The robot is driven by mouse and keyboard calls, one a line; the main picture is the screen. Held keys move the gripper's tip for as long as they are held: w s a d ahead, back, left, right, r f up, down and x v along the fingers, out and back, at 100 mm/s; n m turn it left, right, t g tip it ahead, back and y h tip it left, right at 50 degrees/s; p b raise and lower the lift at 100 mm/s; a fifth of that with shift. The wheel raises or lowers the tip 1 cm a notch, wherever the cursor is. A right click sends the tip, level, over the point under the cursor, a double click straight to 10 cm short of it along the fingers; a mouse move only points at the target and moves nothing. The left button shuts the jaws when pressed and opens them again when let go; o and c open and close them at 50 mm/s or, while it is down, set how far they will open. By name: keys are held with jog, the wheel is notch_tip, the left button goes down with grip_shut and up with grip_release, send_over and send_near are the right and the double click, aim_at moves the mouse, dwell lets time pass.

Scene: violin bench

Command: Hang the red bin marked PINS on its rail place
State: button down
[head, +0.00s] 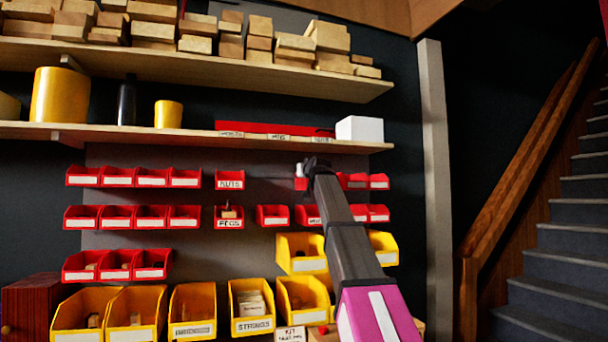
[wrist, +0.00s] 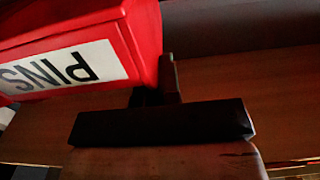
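The red bin marked PINS (wrist: 135,35) fills the upper left of the wrist view, very close, with its white label upside down. My gripper (wrist: 160,95) is the dark bar and finger beside it. The visible finger lies against the bin's edge, and the fingers appear shut on that edge; the other finger is mostly hidden. In the head view my gripper (head: 314,165) is at the upper rail row. A small part of a red bin (head: 301,184) shows left of it; my arm hides the rest. The upper row has a bare stretch (head: 269,182) right of the NUTS bin.
The NUTS bin (head: 230,180) hangs left of the bare stretch, and other red bins (head: 379,181) hang to the right. A wooden shelf (head: 200,137) runs above, carrying a white box (head: 359,129). Yellow bins (head: 252,307) stand below. A grey post (head: 434,180) is at the right.

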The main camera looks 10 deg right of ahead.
jog(key=shift+r, duration=0.85)
dwell(1.1)
jog(key=shift+s+d, duration=0.15)
jog(key=shift+s, duration=0.65)
jog(key=shift+s+d, duration=0.15)
jog(key=shift+s, duration=0.6)
dwell(1.3)
jog(key=s+d, duration=0.3)
jog(key=s, duration=1.3)
jog(key=shift+s+d, duration=0.15)
jog(key=shift+s, duration=0.15)
dwell(1.6)
